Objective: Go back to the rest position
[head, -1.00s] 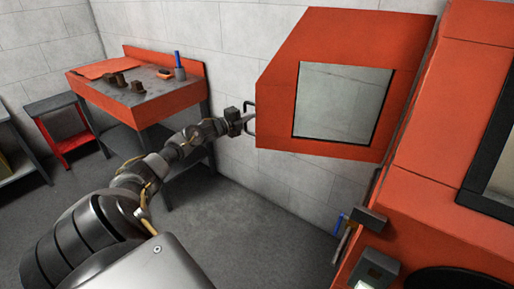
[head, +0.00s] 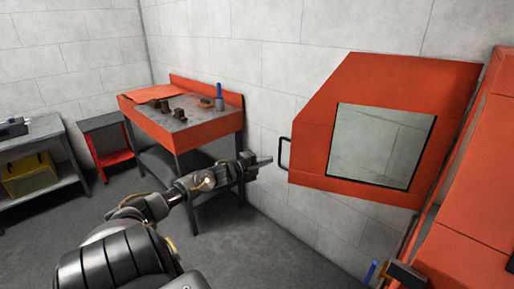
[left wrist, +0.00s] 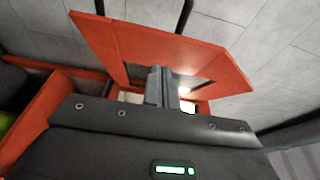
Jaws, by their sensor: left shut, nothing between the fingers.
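My left gripper (head: 264,161) is shut and empty in the head view, its fingertips pointing right and a little apart from the black door handle (head: 285,153). The orange machine door (head: 316,140) with its window stands swung open from the orange machine (head: 480,215) at the right. In the left wrist view the shut fingers (left wrist: 160,88) show in front of the orange door (left wrist: 120,48), with the handle's dark bars at the top. My right gripper is not in view.
An orange-topped workbench (head: 205,130) with small dark parts and a blue-handled tool stands behind my left arm. A red stand (head: 108,150) and a grey shelf with a yellow bin (head: 30,176) are at the left. Grey floor is clear between.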

